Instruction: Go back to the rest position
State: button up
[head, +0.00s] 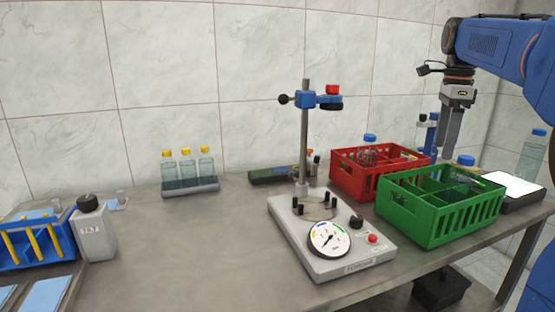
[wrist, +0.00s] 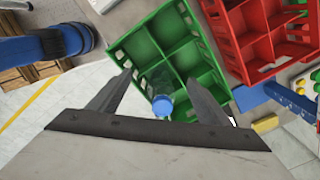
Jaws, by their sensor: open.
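My gripper (head: 447,155) hangs pointing down over the back right of the green crate (head: 434,222) in the head view. Its fingers stand apart in the wrist view (wrist: 160,66), with nothing clasped between them. The green crate also shows there (wrist: 143,45), below the fingers. A clear bottle with a blue cap (wrist: 162,105) stands in a crate compartment at the crate's near edge, seen between the fingers and apart from them.
A red crate (head: 345,182) with a blue-capped bottle (head: 369,155) stands left of the green one. A grey test stand (head: 325,262) with gauge and post is in front. A rack of yellow-capped bottles (head: 190,188) sits further left. A clear bottle (head: 532,155) stands far right.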

jog(key=s+a+f+n+t, duration=0.1)
jog(key=s+a+f+n, duration=0.3)
jog(key=s+f+n, duration=0.3)
jog(key=s+a+f+n+t, duration=0.2)
jog(key=s+a+f+n, duration=0.3)
jog(key=s+f+n, duration=0.3)
jog(key=s+a+f+n+t, duration=0.1)
jog(key=s+a+f+n, duration=0.4)
jog(key=s+f, duration=0.8)
jog(key=shift+s+a+f+n+t, duration=0.2)
jog(key=shift+s+a+n+t, duration=0.15)
jog(key=shift+n, duration=0.85)
